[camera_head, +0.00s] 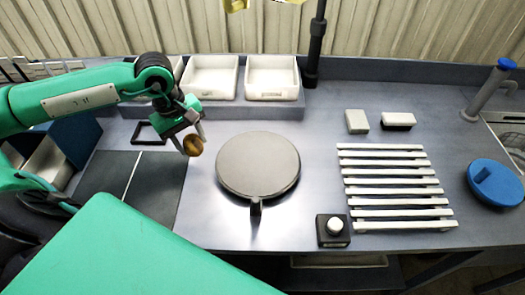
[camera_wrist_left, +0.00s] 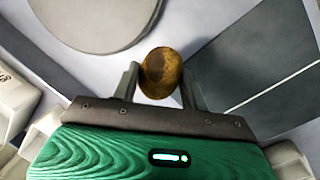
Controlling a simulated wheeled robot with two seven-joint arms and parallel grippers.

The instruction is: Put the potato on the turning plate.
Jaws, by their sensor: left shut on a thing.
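The potato (camera_head: 193,145) is brown and roundish. My left gripper (camera_head: 189,142) is shut on it, left of the turning plate. In the left wrist view the potato (camera_wrist_left: 161,73) sits between the two fingers of my left gripper (camera_wrist_left: 161,80). The turning plate (camera_head: 258,165) is a dark grey disc with a small post at its front edge, and nothing lies on it. Part of the plate (camera_wrist_left: 95,18) also shows at the top of the left wrist view, apart from the potato. My right gripper is not in view.
White bins (camera_head: 271,75) stand along the back. A dark mat (camera_head: 128,190) lies at the left. A white slatted rack (camera_head: 393,185) is right of the plate, with a knob box (camera_head: 333,230) in front. A blue round lid (camera_head: 495,182) is at far right.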

